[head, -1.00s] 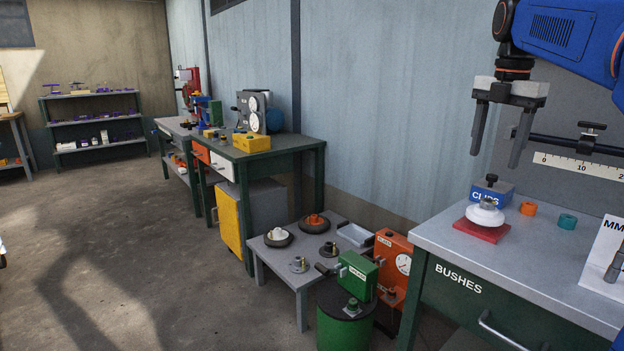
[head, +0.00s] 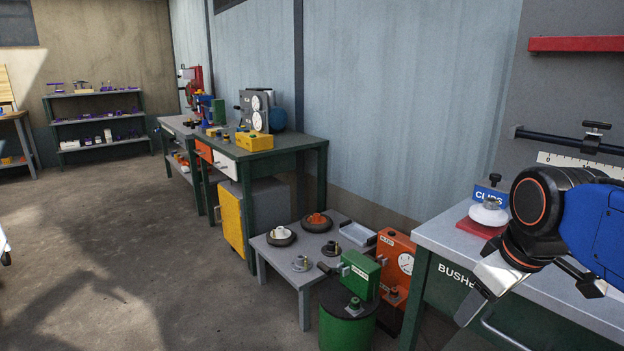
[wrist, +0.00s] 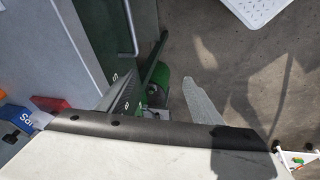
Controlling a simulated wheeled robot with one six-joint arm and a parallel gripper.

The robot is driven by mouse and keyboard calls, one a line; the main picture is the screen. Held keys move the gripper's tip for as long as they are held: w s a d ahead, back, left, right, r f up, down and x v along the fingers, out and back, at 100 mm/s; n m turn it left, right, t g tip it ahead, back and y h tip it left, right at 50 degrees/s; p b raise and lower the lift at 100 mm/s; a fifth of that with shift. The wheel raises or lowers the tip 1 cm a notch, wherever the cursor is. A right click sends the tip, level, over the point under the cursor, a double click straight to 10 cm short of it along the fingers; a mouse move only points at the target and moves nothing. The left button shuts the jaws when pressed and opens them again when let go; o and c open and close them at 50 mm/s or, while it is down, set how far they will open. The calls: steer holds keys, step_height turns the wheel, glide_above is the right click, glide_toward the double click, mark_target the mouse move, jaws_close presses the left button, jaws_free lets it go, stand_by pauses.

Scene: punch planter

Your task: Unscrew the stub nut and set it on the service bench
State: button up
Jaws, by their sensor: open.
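My gripper (head: 478,300) is open and empty, tilted down in front of the bench marked BUSHES, in the head view; part of it is hidden behind my own arm. In the wrist view its two fingers (wrist: 160,92) are spread, with a green drum (wrist: 160,90) below and between them. In the head view the green drum (head: 348,325) stands on the floor, with a small nut-like fitting (head: 353,306) on a plate on its dark top. I cannot tell for certain that this is the stub nut. Which surface is the service bench is not marked.
A low grey table (head: 270,250) with wheels and flanged stubs stands behind the drum. Green (head: 360,275) and orange (head: 398,262) boxes stand close by. The BUSHES bench (head: 425,238) carries a white knob (head: 488,214) on a red pad.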

steer(key=s+a+f+m, duration=0.1)
steer(key=s+f+m, duration=0.3)
steer(key=f, duration=0.4)
steer(key=shift+s+m+t, duration=0.3)
steer(key=shift+s, duration=0.2)
steer(key=shift+s+a+f+m, duration=0.15)
steer(key=shift+s+f+m, duration=0.05)
steer(key=shift+f+m, duration=0.15)
steer(key=shift+c, duration=1.3)
step_height(320, 180, up, 36)
steer(key=n+g, duration=0.5)
steer(key=n, duration=1.3)
glide_above(492, 201)
steer(key=shift+n, duration=0.25)
step_height(492, 201, down, 17)
steer(key=shift+w+f, duration=0.1)
steer(key=shift+w, duration=0.05)
